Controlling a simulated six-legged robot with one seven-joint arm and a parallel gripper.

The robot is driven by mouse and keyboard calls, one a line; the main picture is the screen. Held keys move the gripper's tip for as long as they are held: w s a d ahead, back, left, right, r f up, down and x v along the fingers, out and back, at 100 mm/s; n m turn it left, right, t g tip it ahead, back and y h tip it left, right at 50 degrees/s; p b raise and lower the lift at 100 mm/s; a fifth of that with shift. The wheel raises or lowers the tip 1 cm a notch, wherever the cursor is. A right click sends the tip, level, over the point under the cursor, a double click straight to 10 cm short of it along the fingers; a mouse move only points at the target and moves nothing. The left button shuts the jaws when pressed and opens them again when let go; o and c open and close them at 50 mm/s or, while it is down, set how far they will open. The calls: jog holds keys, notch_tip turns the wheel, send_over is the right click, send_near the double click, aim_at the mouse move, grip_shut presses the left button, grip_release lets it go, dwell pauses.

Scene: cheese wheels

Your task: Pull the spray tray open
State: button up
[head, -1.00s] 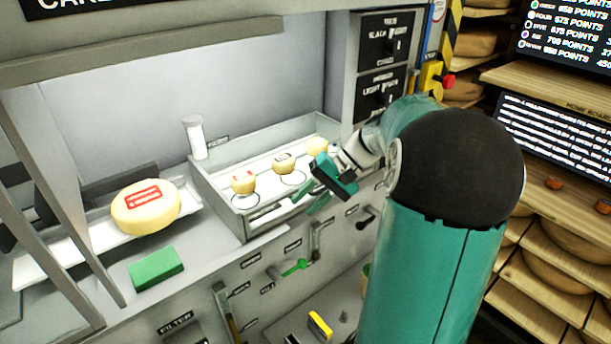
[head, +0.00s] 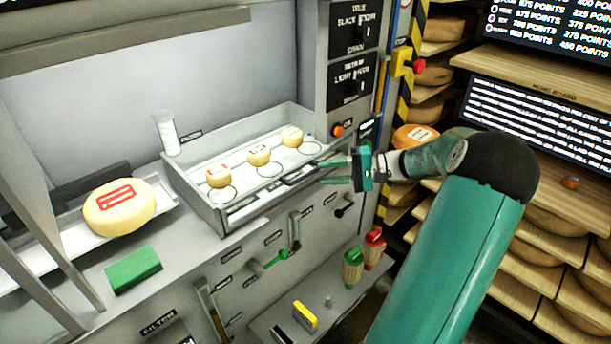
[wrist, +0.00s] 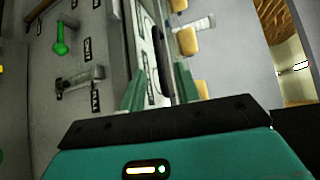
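The spray tray (head: 195,195) is a grey, shallow box set in the machine front, with three small cheeses standing in it on a white bed with ringed marks. A dark handle (head: 300,173) shows along its front wall towards the right. My gripper (head: 321,173) is just in front of the tray's right front, its two green fingers parted and pointing at the handle. In the wrist view my gripper (wrist: 160,85) is open, with the tray's front edge and a dark strip beyond and between the fingers. I cannot tell whether the fingers touch the handle. They hold nothing.
A large cheese wheel (head: 119,207) with a red mark lies left of the tray, with a green block (head: 133,269) before it. Levers, including a green one (head: 271,261), stick out below.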

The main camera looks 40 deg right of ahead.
aim_at(309, 175)
jog(key=x, duration=0.6)
jog(key=shift+w+a+f, duration=0.1)
jog(key=shift+w+a, duration=0.05)
jog(key=shift+a, duration=0.15)
grip_shut()
